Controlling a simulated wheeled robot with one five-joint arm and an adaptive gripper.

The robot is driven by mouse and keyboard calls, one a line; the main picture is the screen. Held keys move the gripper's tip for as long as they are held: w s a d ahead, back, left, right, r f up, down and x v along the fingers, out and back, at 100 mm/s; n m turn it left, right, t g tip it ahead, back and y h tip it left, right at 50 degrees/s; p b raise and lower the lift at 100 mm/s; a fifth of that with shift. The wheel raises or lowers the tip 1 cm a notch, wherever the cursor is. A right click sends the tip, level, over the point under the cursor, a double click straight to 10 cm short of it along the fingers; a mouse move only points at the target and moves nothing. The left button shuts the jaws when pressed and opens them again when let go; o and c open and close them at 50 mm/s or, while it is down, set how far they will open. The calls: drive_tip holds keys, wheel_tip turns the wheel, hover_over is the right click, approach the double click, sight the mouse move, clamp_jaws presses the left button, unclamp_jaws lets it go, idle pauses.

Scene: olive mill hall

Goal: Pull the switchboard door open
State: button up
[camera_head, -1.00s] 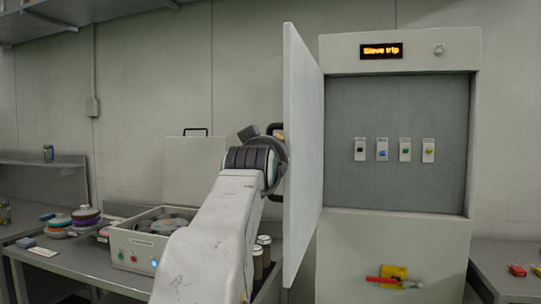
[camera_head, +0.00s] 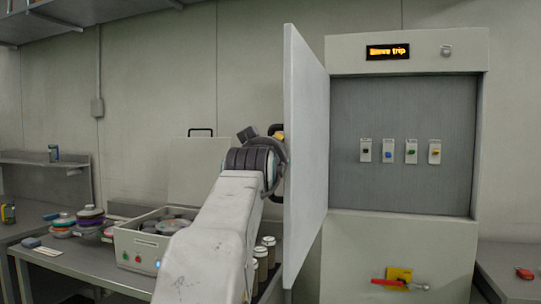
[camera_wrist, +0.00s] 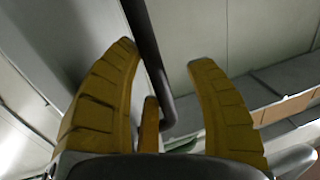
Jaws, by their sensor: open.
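The switchboard door (camera_head: 305,150) is a light grey panel standing wide open, swung out from the left side of the switchboard cabinet (camera_head: 400,245). The recess (camera_head: 400,180) behind it is exposed. My gripper (camera_wrist: 165,55) is open at the door's outer face. In the head view my wrist hides most of the fingers and part of the handle (camera_head: 277,197).
Several small switches (camera_head: 400,151) sit in the recess below a lit display (camera_head: 388,52). A red lever on a yellow plate (camera_head: 400,276) is below. A bench (camera_head: 85,270) at left carries a sieve machine (camera_head: 140,245) and jars (camera_head: 262,262). Another bench (camera_head: 510,265) stands right.

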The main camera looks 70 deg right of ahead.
drive_tip(key=shift+s, duration=0.1)
drive_tip(key=s+a, duration=0.2)
drive_tip(key=a, duration=0.9)
drive_tip(key=shift+a, duration=0.4)
drive_tip(key=shift+f, duration=0.1)
